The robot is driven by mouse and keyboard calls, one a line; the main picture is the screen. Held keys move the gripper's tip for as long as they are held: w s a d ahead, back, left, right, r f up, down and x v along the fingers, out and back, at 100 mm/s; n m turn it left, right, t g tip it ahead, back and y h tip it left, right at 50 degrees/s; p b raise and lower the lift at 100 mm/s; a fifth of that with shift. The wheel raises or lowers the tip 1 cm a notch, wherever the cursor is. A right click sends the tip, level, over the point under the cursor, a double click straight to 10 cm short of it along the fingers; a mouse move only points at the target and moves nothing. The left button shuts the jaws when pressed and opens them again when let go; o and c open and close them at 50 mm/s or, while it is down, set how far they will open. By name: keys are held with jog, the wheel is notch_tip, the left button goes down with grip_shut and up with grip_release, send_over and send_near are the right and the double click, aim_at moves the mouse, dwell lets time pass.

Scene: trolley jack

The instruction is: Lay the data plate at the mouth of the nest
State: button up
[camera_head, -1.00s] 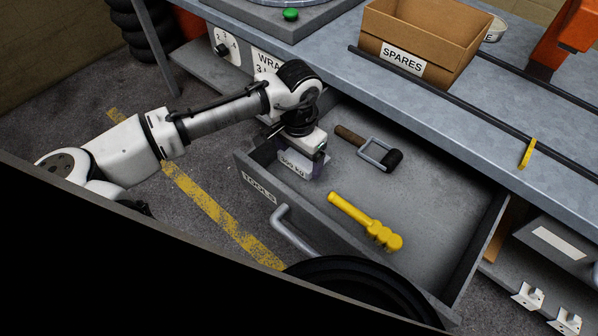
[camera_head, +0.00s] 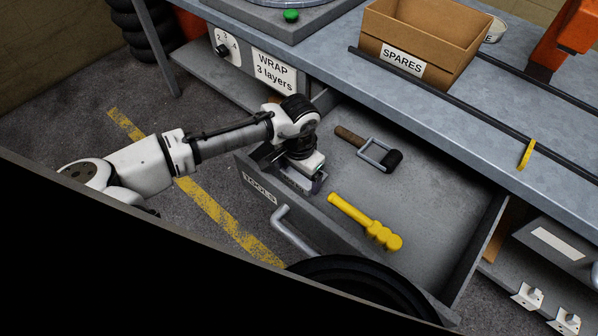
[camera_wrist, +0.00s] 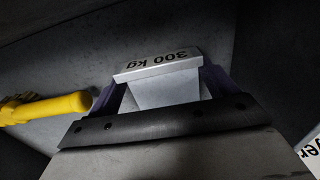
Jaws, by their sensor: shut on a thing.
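My gripper (camera_head: 303,184) is low inside the open drawer at its left end, close to the front wall. It is shut on the data plate (camera_wrist: 160,68), a pale metal plate marked "300 kg". In the wrist view the two purple fingers hold the plate at its left and right sides. In the head view the plate is mostly hidden by the wrist. I cannot make out the nest in either view.
The bench edge overhangs behind. A cardboard SPARES box (camera_head: 403,62) stands on the bench. The drawer floor at right is clear.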

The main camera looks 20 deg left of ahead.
jog(key=o, duration=0.8)
jog(key=shift+o, duration=0.2)
jog(key=shift+b, duration=0.5)
notch_tip(320, 180, up, 14)
jog(key=shift+s+a+p, duration=0.2)
jog(key=shift+p, duration=0.15)
